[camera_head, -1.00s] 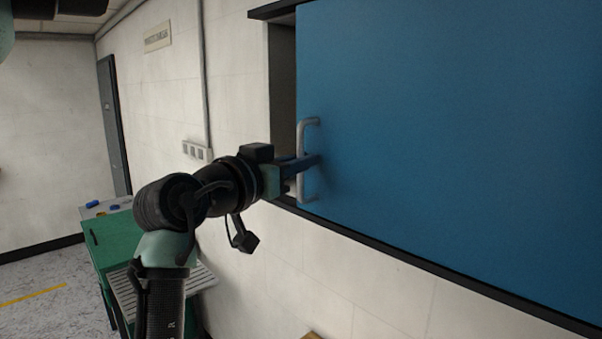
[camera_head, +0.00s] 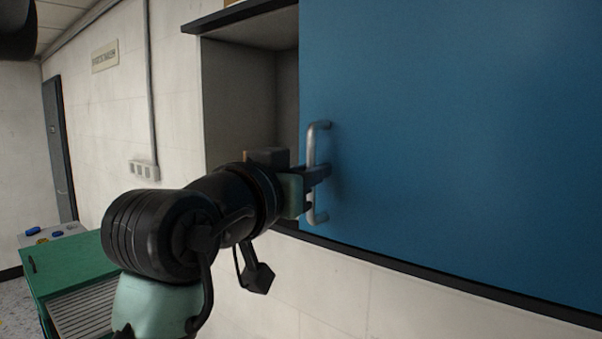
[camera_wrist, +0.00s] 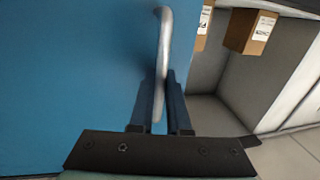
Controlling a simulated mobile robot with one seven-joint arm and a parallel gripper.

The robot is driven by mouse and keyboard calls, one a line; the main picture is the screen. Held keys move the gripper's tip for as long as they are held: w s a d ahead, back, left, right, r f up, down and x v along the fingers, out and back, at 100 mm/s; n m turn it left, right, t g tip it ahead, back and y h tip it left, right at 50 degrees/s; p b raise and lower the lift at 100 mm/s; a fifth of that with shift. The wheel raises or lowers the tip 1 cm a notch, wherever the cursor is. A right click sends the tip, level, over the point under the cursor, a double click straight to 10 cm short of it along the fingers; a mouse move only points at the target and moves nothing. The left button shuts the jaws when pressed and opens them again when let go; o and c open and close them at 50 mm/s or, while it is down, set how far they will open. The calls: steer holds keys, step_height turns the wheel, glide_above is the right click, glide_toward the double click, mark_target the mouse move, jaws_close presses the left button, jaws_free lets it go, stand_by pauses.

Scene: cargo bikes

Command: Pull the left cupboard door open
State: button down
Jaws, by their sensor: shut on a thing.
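The blue cupboard door (camera_head: 450,130) fills the right of the head view and the left of the wrist view (camera_wrist: 60,80). Its left edge stands right of the cupboard's left side, leaving a gap into the grey interior (camera_head: 240,100). A silver upright bar handle (camera_head: 312,145) is fixed near that edge; it also shows in the wrist view (camera_wrist: 165,45). My gripper (camera_head: 318,172) is shut on the handle, its two fingers on either side of the bar in the wrist view (camera_wrist: 163,100).
Cardboard boxes (camera_wrist: 250,32) are inside the cupboard in the wrist view. A green cabinet (camera_head: 70,265) with small blue items on a surface beside it stands at lower left. A socket strip (camera_head: 144,169) is on the white wall. A dark ledge (camera_head: 430,275) runs under the door.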

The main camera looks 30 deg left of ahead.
steer(key=c, duration=1.2)
jaws_free()
steer(key=shift+o, duration=0.2)
steer(key=s+d, duration=0.1)
steer(key=s, duration=1.1)
steer(key=shift+s+d+b, duration=0.25)
steer(key=shift+s+b, duration=0.05)
steer(key=shift+s, duration=0.1)
steer(key=shift+w+d, duration=0.1)
steer(key=w+d+t+b, duration=0.4)
steer(key=w+d, duration=0.1)
steer(key=d, duration=0.6)
steer(key=s+d+r+m+t+h+b, duration=0.1)
steer(key=s+d+t, duration=0.4)
steer(key=d, duration=0.8)
steer(key=shift+t+h+b, duration=0.3)
steer(key=shift+h+b, duration=0.3)
steer(key=shift+b, duration=0.6)
